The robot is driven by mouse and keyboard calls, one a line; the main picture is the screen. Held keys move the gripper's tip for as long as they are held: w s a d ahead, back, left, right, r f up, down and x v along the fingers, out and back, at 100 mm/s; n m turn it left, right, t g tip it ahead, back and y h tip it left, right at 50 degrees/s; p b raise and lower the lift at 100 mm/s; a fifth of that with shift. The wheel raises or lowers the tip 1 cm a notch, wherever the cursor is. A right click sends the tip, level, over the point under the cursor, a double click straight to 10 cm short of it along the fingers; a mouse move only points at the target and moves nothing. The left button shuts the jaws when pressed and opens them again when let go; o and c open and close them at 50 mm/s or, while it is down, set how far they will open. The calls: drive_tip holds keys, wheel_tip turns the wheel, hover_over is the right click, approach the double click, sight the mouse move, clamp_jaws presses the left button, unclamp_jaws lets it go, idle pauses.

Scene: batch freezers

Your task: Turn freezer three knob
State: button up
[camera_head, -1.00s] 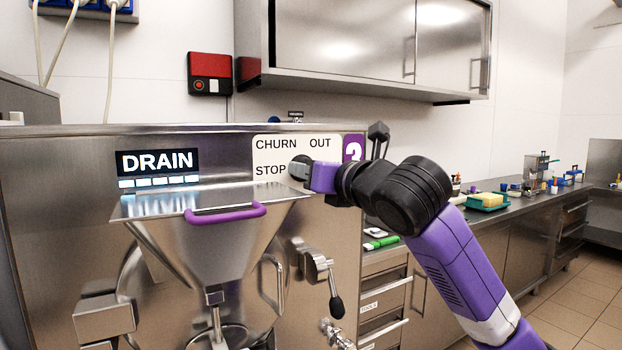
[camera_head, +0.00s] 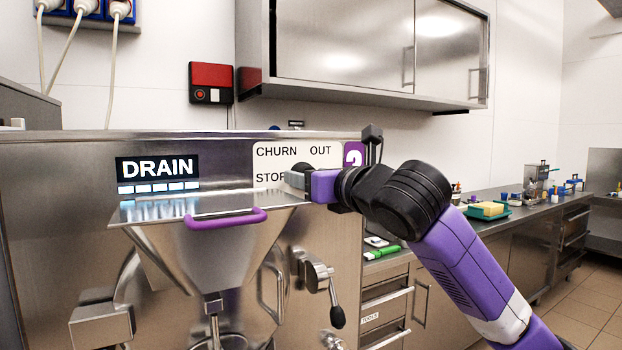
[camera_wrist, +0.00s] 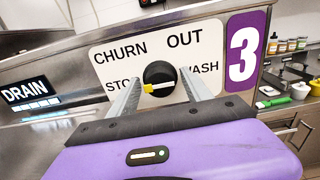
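The freezer three knob (camera_wrist: 160,78) is round and black. Its yellow pointer mark points left, toward STOP, in the wrist view. It sits on a white label plate (camera_head: 283,153) reading CHURN, OUT, STOP and WASH, beside a purple "3" panel (camera_wrist: 243,50). My gripper (camera_wrist: 161,87) is in front of the plate, with one open finger on each side of the knob. Gaps show between fingers and knob; I cannot tell how deep they reach.
The DRAIN display (camera_head: 157,167) is left of the plate. Below it is a steel hopper with a purple handle (camera_head: 226,219). A black-tipped lever (camera_head: 338,316) hangs below my gripper. A counter (camera_head: 480,226) with a yellow block on a green tray stands to the right.

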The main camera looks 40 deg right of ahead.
drive_tip(key=shift+s+f, duration=0.1)
drive_tip(key=v, duration=0.7)
drive_tip(key=shift+s+a+b, duration=0.15)
drive_tip(key=shift+s+b, duration=0.15)
drive_tip(key=shift+s, duration=0.05)
idle(0.5)
